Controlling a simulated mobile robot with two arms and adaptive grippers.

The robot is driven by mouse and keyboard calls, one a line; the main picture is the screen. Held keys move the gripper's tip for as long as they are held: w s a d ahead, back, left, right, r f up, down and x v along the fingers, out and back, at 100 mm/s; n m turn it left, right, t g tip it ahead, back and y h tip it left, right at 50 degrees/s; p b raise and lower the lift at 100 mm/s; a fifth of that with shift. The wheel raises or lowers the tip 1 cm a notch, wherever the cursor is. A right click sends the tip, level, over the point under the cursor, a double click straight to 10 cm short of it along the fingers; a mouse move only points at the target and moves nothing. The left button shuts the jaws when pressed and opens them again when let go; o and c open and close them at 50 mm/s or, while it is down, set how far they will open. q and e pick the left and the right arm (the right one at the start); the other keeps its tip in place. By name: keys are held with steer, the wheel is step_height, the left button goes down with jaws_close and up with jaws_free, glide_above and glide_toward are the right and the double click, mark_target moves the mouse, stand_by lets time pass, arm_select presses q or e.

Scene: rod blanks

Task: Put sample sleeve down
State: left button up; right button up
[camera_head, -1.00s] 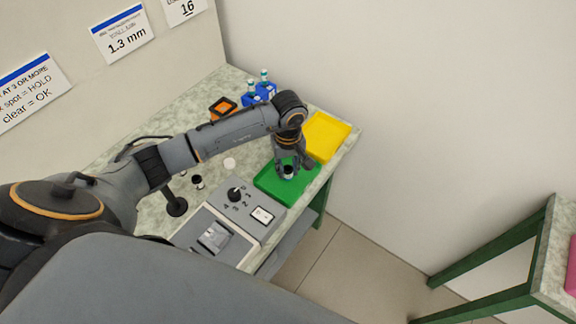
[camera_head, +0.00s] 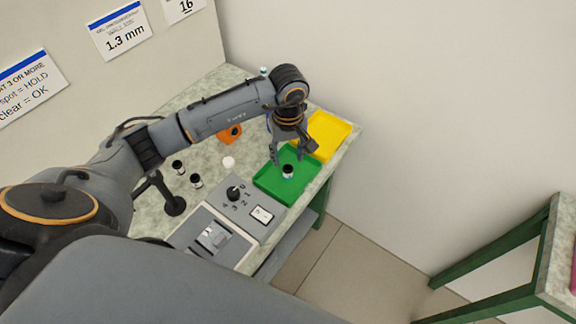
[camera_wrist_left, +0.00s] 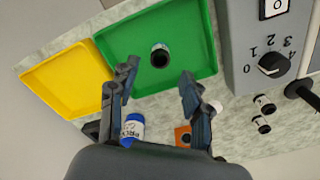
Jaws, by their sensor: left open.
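The sample sleeve (camera_head: 288,171), a small dark-topped cylinder with a pale band, stands in the green tray (camera_head: 270,186). In the left wrist view the sleeve (camera_wrist_left: 160,55) is inside the green tray (camera_wrist_left: 203,40), beyond the fingertips and apart from them. My left gripper (camera_head: 293,158) is open and empty above the tray. Its two fingers show spread in the left wrist view (camera_wrist_left: 160,82). My right gripper is not in view.
A yellow tray (camera_head: 328,130) adjoins the green one. A grey device with a dial (camera_head: 236,194) stands in front. Two dark-capped vials (camera_head: 196,181), a white disc (camera_head: 228,162) and an orange block (camera_head: 231,133) are on the bench.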

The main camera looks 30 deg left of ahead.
arm_select(q)
step_height(320, 180, up, 7)
steer(key=b, duration=0.1)
steer(key=shift+f, duration=0.2)
